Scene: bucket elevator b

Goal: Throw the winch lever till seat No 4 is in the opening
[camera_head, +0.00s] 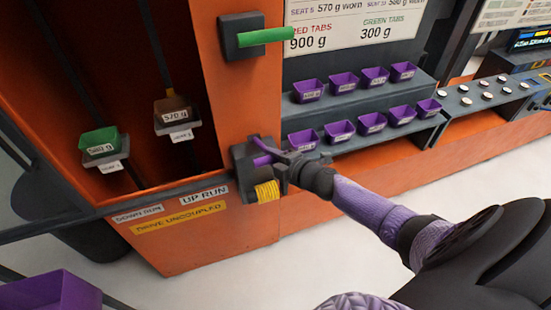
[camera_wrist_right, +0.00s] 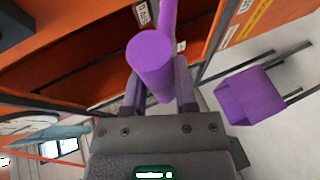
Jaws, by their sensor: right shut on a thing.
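The winch lever (camera_head: 262,147) is a purple bar on a dark mount on the orange housing, beside a yellow rope drum (camera_head: 267,191). My right gripper (camera_head: 280,167) is shut on it; in the right wrist view the lever's thick purple grip (camera_wrist_right: 151,65) stands between the fingers. The opening (camera_head: 150,60) in the orange housing shows two seats on dark belts. The left seat (camera_head: 104,167) bears a green bucket (camera_head: 98,141); the right seat (camera_head: 181,136) bears a brown bucket marked 570 g (camera_head: 172,112). Their seat numbers are too small to read surely. My left gripper is out of view.
A green handle (camera_head: 263,37) sticks out above the lever. Several purple cups (camera_head: 342,83) stand on two dark shelves (camera_head: 425,85) at right. A purple bin (camera_head: 50,292) is at lower left. The plate reads "DRIVE UNCOUPLED" (camera_head: 178,219). Pale floor lies in front.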

